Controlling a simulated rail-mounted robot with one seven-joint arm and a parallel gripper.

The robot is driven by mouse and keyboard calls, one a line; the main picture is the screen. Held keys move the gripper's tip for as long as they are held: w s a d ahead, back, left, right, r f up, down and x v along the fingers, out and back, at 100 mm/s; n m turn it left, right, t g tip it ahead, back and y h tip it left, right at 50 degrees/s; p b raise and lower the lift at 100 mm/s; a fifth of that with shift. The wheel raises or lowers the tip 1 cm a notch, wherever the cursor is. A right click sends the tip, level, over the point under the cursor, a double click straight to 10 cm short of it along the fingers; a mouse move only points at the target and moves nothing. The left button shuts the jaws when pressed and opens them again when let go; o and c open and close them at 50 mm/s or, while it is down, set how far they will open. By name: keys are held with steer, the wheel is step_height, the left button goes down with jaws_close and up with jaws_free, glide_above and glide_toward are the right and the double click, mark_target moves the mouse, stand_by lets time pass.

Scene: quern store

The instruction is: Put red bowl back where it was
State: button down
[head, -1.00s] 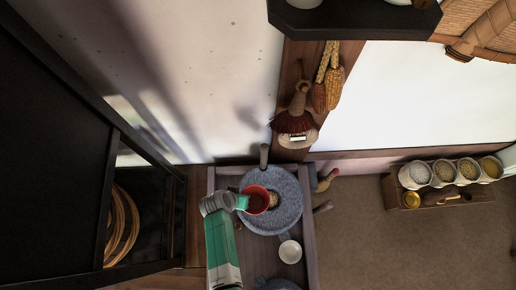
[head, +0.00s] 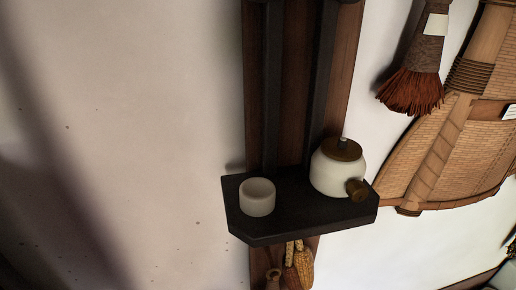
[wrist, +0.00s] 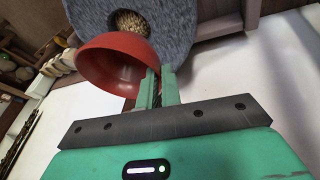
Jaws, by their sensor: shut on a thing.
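The red bowl (wrist: 108,64) shows in the wrist view, with its edge between the two green fingers of my gripper (wrist: 160,82). My gripper is shut on it. The bowl hides part of the grey round quern stone (wrist: 185,22) beyond it. I cannot tell whether bowl and stone touch. Grain (wrist: 131,22) lies in the opening of the stone. The head view shows neither the bowl nor my gripper.
In the head view, a dark wall shelf (head: 300,222) holds a white cup (head: 257,197) on the left and a white teapot (head: 332,174) on the right. Between them the shelf is bare. A brush (head: 412,85) and a woven basket (head: 440,150) hang at the right.

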steer(key=w+d+r+p, duration=0.2)
steer(key=d+r, duration=0.1)
steer(key=r, duration=0.7)
steer(key=w+d+r+p, duration=0.2)
steer(key=d+r, duration=0.2)
steer(key=r, duration=0.7)
steer(key=w+d+r+p, duration=0.2)
steer(key=d+r, duration=0.1)
steer(key=r, duration=0.7)
steer(key=shift+w+d+r+m, duration=0.2)
steer(key=shift+w+d+m, duration=0.1)
steer(key=shift+w+m, duration=0.1)
steer(key=shift+f, duration=0.1)
